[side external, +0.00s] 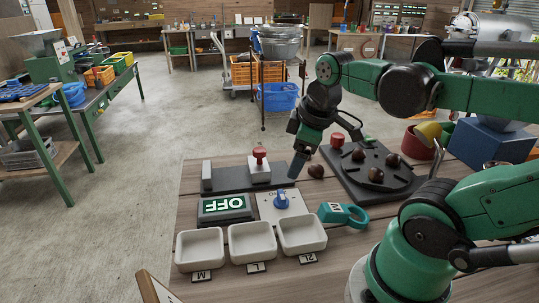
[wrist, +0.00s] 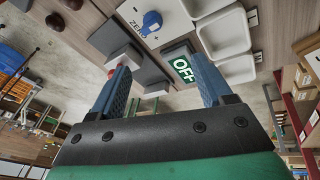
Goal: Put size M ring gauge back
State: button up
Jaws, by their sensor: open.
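The size M ring gauge (side external: 343,214) is teal, with a ring at one end and a tag marked M on its handle. It lies on the wooden table, right of the blue-knob panel and beside the white tray marked 2L. My gripper (side external: 298,168) is above the table, up and left of the gauge and apart from it. In the wrist view my gripper (wrist: 162,78) has its two blue fingers wide apart with nothing held between them. The gauge is not visible in the wrist view.
White trays (side external: 250,254) line the front, below an OFF display (side external: 225,208) and a blue knob (side external: 282,200). A red-knobbed stand (side external: 260,170) is behind. A dark board (side external: 350,178) holds several chestnuts; one chestnut (side external: 316,171) lies near my gripper. A red container (side external: 420,150) stands right.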

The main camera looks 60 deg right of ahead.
jog(key=w+a+m+t+y, duration=0.1)
jog(key=w+a+m+t, duration=0.2)
jog(key=a, duration=0.4)
jog(key=shift+w+f+m+t, duration=0.3)
jog(key=shift+w+f+m, duration=0.15)
jog(key=shift+w+m, duration=0.15)
jog(key=shift+o, duration=0.5)
